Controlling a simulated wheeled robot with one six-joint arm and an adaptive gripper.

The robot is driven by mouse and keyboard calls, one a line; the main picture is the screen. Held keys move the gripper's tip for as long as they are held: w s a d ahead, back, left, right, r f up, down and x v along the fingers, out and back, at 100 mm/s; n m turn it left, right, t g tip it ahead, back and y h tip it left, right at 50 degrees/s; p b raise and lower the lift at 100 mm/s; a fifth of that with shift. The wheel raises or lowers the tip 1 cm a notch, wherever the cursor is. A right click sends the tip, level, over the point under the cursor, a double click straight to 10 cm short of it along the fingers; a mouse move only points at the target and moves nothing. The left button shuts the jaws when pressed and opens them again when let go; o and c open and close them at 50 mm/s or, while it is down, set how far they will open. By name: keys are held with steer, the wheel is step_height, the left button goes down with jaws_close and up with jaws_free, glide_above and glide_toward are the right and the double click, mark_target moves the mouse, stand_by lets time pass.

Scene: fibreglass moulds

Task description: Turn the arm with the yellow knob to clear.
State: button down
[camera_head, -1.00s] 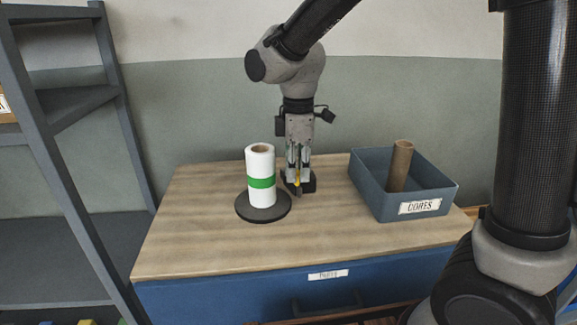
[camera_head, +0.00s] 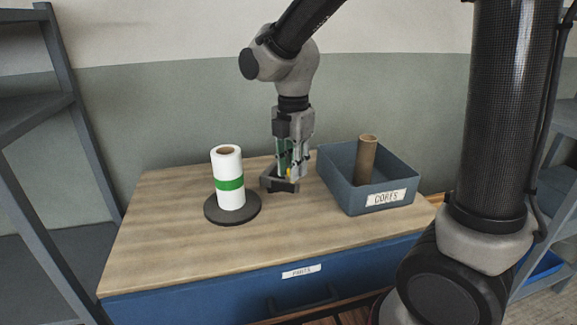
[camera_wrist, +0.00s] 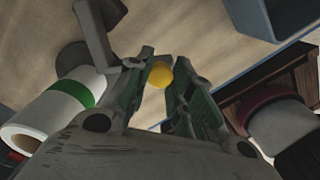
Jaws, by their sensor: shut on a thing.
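The yellow knob (camera_wrist: 160,75) sits between the fingertips of my gripper (camera_wrist: 164,68) in the wrist view. The gripper is shut on it. The dark grey arm (camera_head: 281,186) is at the fingertips, low over the table, and shows in the wrist view (camera_wrist: 93,30). Left of it, a white roll with a green band (camera_head: 228,170) stands upright on a round dark base (camera_head: 238,217). The roll also shows in the wrist view (camera_wrist: 42,118). The arm appears clear of the roll.
A blue-grey bin labelled CORES (camera_head: 343,187) stands right of my gripper, with a brown cardboard core (camera_head: 366,160) upright in it. The wooden tabletop (camera_head: 160,245) is bare at the front and left. A dark shelf frame (camera_head: 75,130) stands at the left.

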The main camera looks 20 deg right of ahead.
stand_by(0.4)
steer(key=c, duration=1.2)
jaws_free()
steer(key=shift+r, duration=0.1)
step_height(320, 180, up, 12)
